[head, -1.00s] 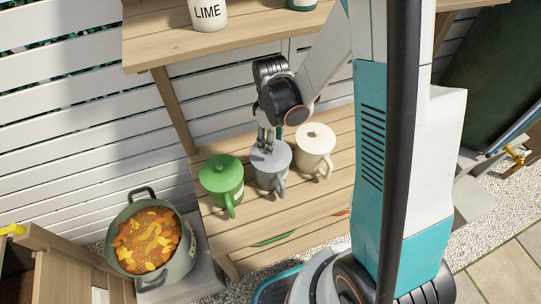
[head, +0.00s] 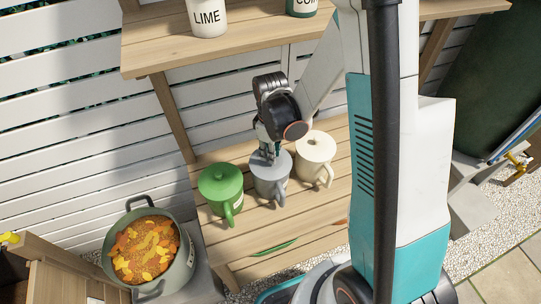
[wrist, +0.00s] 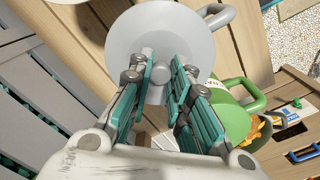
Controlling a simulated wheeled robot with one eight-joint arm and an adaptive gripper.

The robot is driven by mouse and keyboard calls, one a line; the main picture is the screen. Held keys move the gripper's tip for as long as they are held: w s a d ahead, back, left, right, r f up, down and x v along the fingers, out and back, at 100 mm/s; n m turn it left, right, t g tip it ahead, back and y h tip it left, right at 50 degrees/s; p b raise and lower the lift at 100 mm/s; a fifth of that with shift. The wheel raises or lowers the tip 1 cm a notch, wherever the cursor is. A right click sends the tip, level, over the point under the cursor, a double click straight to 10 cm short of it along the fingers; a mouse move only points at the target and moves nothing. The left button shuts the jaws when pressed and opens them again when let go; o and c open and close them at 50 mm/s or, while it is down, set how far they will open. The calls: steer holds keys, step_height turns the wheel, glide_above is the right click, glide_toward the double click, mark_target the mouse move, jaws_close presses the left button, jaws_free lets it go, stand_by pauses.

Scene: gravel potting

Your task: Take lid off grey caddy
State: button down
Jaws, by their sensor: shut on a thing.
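The grey caddy (head: 270,187) stands on the slatted bench between a green caddy (head: 221,187) and a cream caddy (head: 317,158). Its round grey lid (head: 283,158) lies on top, and I see no gap under it. My gripper (head: 270,153) reaches down onto the lid from above. In the wrist view the teal-padded fingers (wrist: 161,85) are on either side of the lid's round knob (wrist: 160,70), shut on it. The lid (wrist: 140,35) hides the inside of the caddy.
A shelf (head: 260,38) with a pot marked LIME (head: 207,20) runs above and behind the bench (head: 320,205). A green trowel-like tool (head: 274,247) lies near the front edge. A pot of orange leaves (head: 185,268) stands at lower left.

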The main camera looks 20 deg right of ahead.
steer(key=shift+r+p, duration=0.3)
steer(key=shift+r, duration=0.3)
steer(key=shift+s+r+p, duration=0.25)
steer(key=shift+r+p, duration=0.15)
steer(key=shift+r, duration=0.25)
steer(key=shift+s+r+p, duration=0.2)
steer(key=shift+r+p, duration=0.2)
steer(key=shift+r, duration=0.2)
steer(key=s, duration=1.7)
steer(key=shift+f+b, duration=0.15)
steer(key=shift+b, duration=0.3)
